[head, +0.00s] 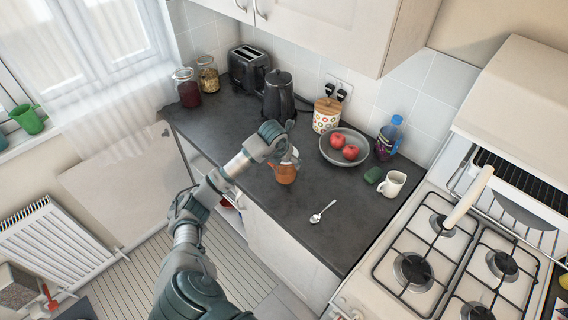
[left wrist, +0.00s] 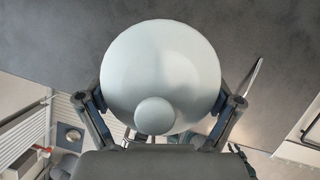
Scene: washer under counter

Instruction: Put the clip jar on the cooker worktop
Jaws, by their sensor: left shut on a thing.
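Two glass clip jars stand at the far left corner of the dark worktop (head: 255,195): one with dark red contents (head: 188,92) and one with pale, mixed contents (head: 208,77). My left gripper (head: 284,152) is shut on a brown pot (head: 285,174) with a pale domed lid. In the left wrist view the lid (left wrist: 160,70) with its round knob sits between the two fingers. The pot is over the front-middle of the dark worktop; I cannot tell whether it touches it.
Kettle (head: 278,97), toaster (head: 248,68), patterned canister (head: 327,116), bowl of red fruit (head: 326,154), blue-topped bottle (head: 388,138), green item (head: 373,175) and white jug (head: 392,184) line the back and right. A spoon (head: 322,212) lies in front. The gas cooker (head: 400,235) is at right. Wall cupboards overhang the back.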

